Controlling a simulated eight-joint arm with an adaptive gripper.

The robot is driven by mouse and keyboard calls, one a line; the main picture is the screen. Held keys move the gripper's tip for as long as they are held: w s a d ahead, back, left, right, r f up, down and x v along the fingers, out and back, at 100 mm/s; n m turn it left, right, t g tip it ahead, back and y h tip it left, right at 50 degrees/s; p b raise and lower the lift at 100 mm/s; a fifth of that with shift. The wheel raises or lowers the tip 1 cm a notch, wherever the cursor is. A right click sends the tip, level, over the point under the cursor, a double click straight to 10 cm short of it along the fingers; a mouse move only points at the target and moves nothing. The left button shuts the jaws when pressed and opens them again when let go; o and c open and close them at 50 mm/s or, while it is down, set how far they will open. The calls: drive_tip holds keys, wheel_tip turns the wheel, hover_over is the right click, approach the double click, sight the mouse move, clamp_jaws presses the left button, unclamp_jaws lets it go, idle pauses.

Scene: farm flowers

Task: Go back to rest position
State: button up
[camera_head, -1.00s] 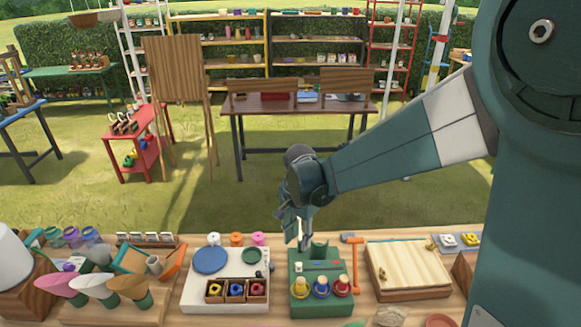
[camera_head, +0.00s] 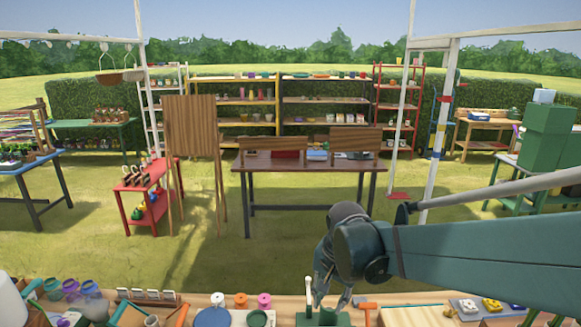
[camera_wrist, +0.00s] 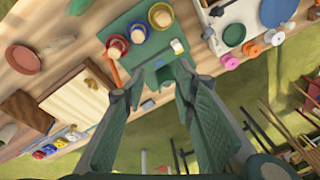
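My gripper (camera_head: 328,300) hangs at the lower middle of the head view, fingers pointing down, over the near workbench (camera_head: 390,298). In the wrist view my gripper (camera_wrist: 158,80) shows two green padded fingers spread apart, with nothing between them. Below it is a green stand (camera_wrist: 128,62) with a red cup (camera_wrist: 116,46), a blue cup (camera_wrist: 138,34) and a yellow cup (camera_wrist: 161,15). In the head view only the top of the green stand (camera_head: 322,319) shows at the bottom edge.
An orange hammer (camera_head: 367,306) lies right of the stand. A wooden board (camera_wrist: 75,92) and a white tray (camera_wrist: 212,40) flank the stand in the wrist view. A dark table (camera_head: 300,162), an easel (camera_head: 190,125) and a red cart (camera_head: 135,190) stand beyond open grass.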

drive_tip(key=s+d+r+n+t+b, duration=0.1)
drive_tip(key=s+d+n+t, duration=0.1)
drive_tip(key=s+d, duration=0.3)
drive_tip(key=s+d+r+n+t+b, duration=0.2)
drive_tip(key=s+d, duration=0.4)
drive_tip(key=s, duration=0.6)
drive_tip(key=shift+r+n+t+b, duration=0.25)
drive_tip(key=shift+n+t, duration=0.35)
drive_tip(key=shift+n, duration=0.6)
drive_tip(key=shift+f, duration=0.15)
wheel_tip(320, 180, down, 16)
drive_tip(key=b, duration=1.6)
drive_tip(key=shift+o, duration=0.2)
drive_tip(key=shift+r, duration=0.25)
idle(0.8)
